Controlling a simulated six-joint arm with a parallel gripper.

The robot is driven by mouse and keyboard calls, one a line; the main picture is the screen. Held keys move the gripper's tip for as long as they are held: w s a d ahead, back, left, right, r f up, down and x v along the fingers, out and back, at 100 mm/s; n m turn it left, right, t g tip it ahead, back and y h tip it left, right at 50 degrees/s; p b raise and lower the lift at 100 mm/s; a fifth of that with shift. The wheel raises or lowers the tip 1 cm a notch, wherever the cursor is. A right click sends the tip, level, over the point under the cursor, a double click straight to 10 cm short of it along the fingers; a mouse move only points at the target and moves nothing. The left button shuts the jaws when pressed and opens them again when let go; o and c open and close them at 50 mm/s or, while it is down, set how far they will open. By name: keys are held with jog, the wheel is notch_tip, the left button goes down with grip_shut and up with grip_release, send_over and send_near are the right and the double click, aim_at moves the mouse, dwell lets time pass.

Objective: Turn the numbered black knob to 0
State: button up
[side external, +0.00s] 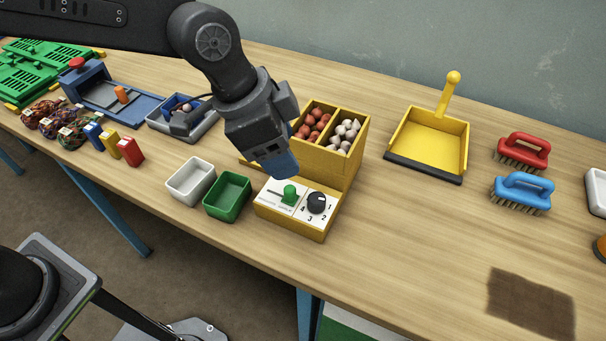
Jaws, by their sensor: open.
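The black knob (317,203) sits on the white top plate of a yellow box (291,224). The numbers 1, 2, 3 and 4 show around the knob; I cannot make out a 0. Where the knob's pointer stands is too small to tell. A green slider handle (290,194) stands in a slot to the left of the knob. My gripper (281,166) points down with blue fingertips, above and behind the slider handle, up and left of the knob. It is open, touches neither, and nothing shows between its fingers.
A yellow two-part bin (350,168) with brown and white balls rises right behind the panel. White (191,181) and green (228,196) trays stand to its left. A yellow dustpan (428,141) and red (523,151) and blue (521,193) brushes lie right.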

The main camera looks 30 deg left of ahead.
aim_at(316, 198)
jog(key=w+d+f+m, duration=0.1)
jog(key=f, duration=0.3)
jog(key=w+d+f+m, duration=0.1)
jog(key=d+f, duration=0.1)
jog(key=f, duration=0.2)
jog(key=w+d+f+g, duration=0.1)
jog(key=f, duration=0.3)
jog(key=shift+d+f+m+h, duration=0.15)
jog(key=shift+f+m+h, duration=0.15)
jog(key=shift+f+m, duration=0.1)
jog(key=shift+r, duration=0.1)
jog(key=c, duration=0.9)
jog(key=shift+n+t, duration=0.5)
jog(key=shift+n, duration=1.1)
